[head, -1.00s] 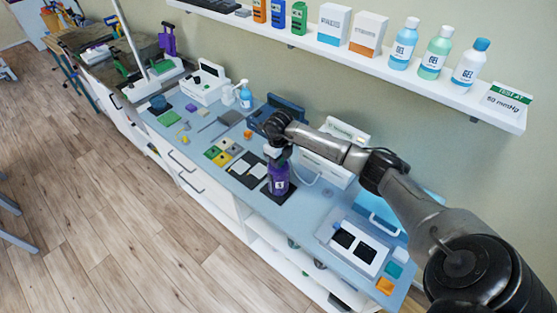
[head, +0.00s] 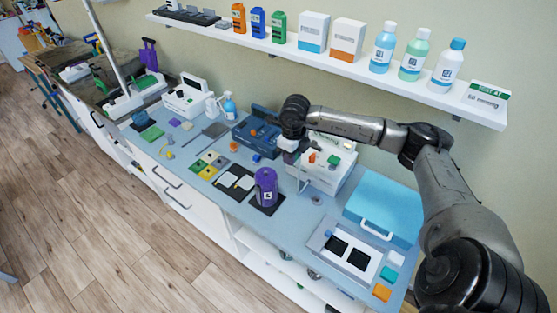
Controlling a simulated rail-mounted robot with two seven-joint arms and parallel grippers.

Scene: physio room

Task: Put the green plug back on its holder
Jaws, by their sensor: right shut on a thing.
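My right gripper (head: 290,157) is at the left front of a white box-shaped unit (head: 322,181), pointing down. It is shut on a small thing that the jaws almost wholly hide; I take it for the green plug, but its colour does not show. A thin pale cable runs below the gripper by the unit. An orange piece (head: 312,157) and a green piece (head: 333,160) show on the unit, right of the gripper; I cannot tell whether either is a holder. My left gripper is not in view.
A purple bottle (head: 265,188) stands on a dark mat just below the gripper. A dark blue case (head: 256,134) is to the left, a light blue case (head: 383,208) to the right. A shelf (head: 440,98) with bottles and boxes runs above the bench.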

